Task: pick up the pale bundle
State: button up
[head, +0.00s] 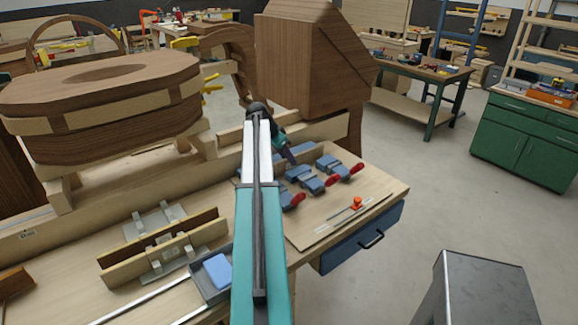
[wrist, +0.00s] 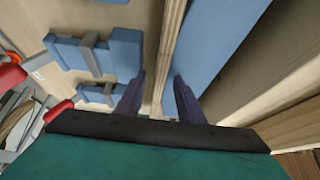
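A pale, layered wooden strip (wrist: 172,42) stands in the wrist view and looks like the pale bundle, though I cannot be sure. It runs from the top edge down towards the gap between my fingers. My gripper (wrist: 159,76) is open, with two dark purple fingers spread apart. The strip shows between them in the picture, and I see no finger touching it. In the head view my gripper (head: 288,153) hangs low over the workbench, beside the blue clamps.
Several blue clamps with red handles (head: 312,180) lie on the bench close to my gripper. A blue board (wrist: 212,45) lies right of the strip. A large wooden form (head: 310,60) stands behind. A blue block (head: 218,270) sits in a tray.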

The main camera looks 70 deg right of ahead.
jog(key=shift+f, duration=0.1)
jog(key=shift+c, duration=0.2)
grip_shut()
jog(key=shift+r, duration=0.25)
notch_tip(320, 180, up, 10)
jog(key=b, duration=0.3)
dwell(0.5)
dwell(0.6)
